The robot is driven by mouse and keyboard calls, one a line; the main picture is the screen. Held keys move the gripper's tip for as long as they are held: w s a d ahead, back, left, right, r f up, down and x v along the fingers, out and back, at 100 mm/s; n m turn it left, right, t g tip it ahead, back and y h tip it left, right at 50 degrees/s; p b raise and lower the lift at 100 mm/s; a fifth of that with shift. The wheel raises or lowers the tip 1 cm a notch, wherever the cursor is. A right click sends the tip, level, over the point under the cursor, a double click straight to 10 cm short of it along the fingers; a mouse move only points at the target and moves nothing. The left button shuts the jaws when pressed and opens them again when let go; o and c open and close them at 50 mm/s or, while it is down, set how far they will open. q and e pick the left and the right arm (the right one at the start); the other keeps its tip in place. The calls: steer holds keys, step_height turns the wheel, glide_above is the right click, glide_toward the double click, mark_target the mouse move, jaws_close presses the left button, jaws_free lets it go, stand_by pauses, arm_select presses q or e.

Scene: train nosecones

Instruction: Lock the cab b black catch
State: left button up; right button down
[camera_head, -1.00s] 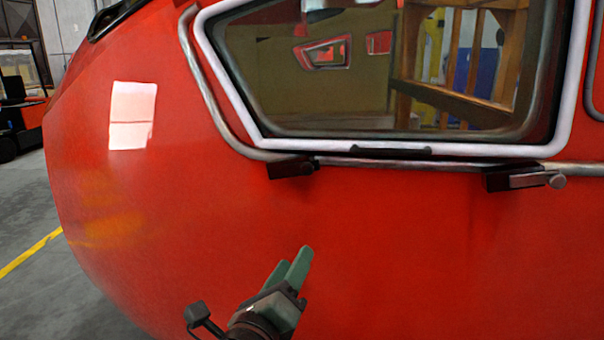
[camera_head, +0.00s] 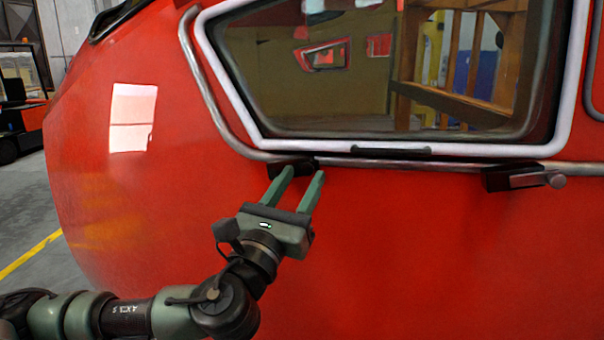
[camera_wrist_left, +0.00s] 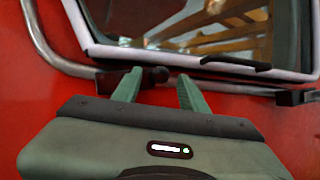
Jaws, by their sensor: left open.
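The black catch (camera_head: 303,165) sits on the rail under the cab window's lower left, a dark block with a short dark lever and round knob. In the left wrist view the catch (camera_wrist_left: 111,83) shows its knob between the fingertips. My left gripper (camera_head: 301,178) is open, its two green fingers pointing up at the catch from below. In the left wrist view the left gripper (camera_wrist_left: 160,80) has one finger on each side of the knob. I cannot tell whether the fingers touch it. My right gripper is not in view.
A second catch (camera_head: 525,181) with a grey lever sits further right on the same rail (camera_head: 400,164). The white-framed window (camera_head: 350,147) is above, with a black handle (camera_head: 390,152) on its lower edge. The red cab shell (camera_head: 430,250) below is bare. A forklift (camera_head: 20,105) stands far left.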

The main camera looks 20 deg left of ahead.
arm_select(q)
steer(key=shift+w+r, duration=0.15)
steer(key=shift+w, duration=0.2)
jaws_close()
